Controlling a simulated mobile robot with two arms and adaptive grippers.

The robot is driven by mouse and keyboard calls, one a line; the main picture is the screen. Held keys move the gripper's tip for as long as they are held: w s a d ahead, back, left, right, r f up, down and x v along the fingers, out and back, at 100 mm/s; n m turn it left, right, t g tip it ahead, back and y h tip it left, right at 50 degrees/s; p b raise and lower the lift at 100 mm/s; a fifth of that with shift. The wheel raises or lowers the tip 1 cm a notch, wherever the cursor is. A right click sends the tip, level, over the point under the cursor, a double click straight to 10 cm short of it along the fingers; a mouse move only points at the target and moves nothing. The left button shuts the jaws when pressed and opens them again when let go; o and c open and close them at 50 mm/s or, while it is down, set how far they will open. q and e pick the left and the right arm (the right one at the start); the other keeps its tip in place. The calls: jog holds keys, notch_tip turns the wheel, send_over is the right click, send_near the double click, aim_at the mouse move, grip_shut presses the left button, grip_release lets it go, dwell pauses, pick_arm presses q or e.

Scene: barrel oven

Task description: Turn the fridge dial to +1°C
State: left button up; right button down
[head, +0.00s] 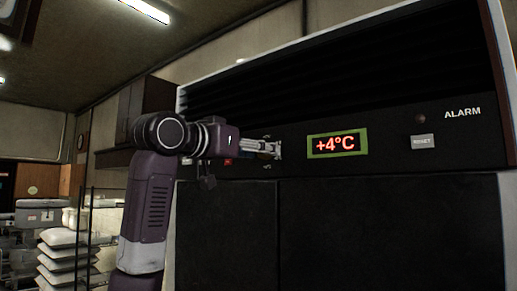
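The fridge's black control panel (385,140) runs across the upper front of the unit. Its green-framed display (337,143) reads +4°C in red. My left gripper (272,149) is at the panel just left of the display, its fingers pointing right toward the panel face. The dial cannot be made out; the gripper appears to cover the spot where it sits, above a small white marking (267,167). Whether the fingers are closed on the dial is too small to tell. My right gripper is not in view.
Right of the display are a grey RESET button (422,141), a dark alarm lamp (420,118) and the word ALARM. A red switch (228,162) shows under my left wrist. Dark doors (390,230) lie below. White sacks (60,260) are stacked at the left behind my arm.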

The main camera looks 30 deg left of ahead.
pick_arm(q)
jog(key=shift+s, duration=0.1)
jog(key=shift+c, duration=0.2)
jog(key=c, duration=1.1)
jog(key=shift+m, duration=0.5)
jog(key=shift+a+r+m+p, duration=0.1)
jog(key=shift+m+p, duration=3)
jog(key=shift+m, duration=2.4)
